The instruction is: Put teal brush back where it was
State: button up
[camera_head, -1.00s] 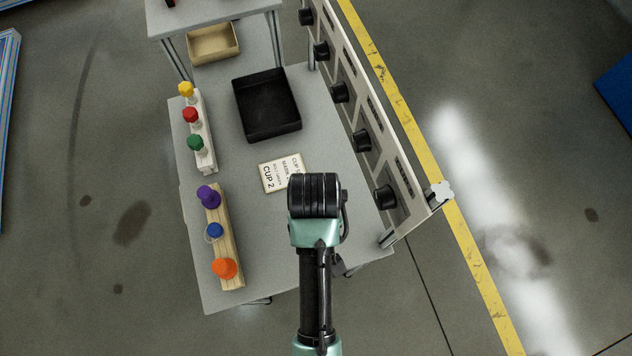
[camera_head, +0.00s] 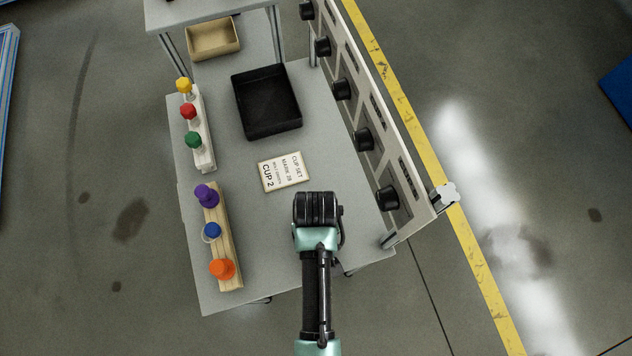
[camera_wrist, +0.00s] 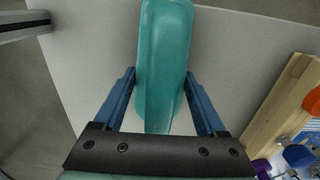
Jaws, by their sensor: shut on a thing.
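The teal brush (camera_wrist: 163,55) stands out in the wrist view, running from the top edge down between the blue fingers. My gripper (camera_wrist: 160,80) is shut on it, with one finger on each side. In the head view my arm's dark wrist (camera_head: 316,209) is over the front right part of the grey table (camera_head: 270,240). It hides the fingers and the brush there. I cannot tell how high the brush is above the table.
A wooden rack (camera_head: 225,245) with purple, blue and orange-topped items stands at left; a paler rack (camera_head: 204,145) is behind it. A black tray (camera_head: 266,102), a CUP 2 card (camera_head: 284,172) and a tan bin (camera_head: 213,40) lie further back. A panel with black knobs (camera_head: 363,139) borders the right.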

jog(key=o, duration=1.3)
jog(key=shift+c, duration=0.2)
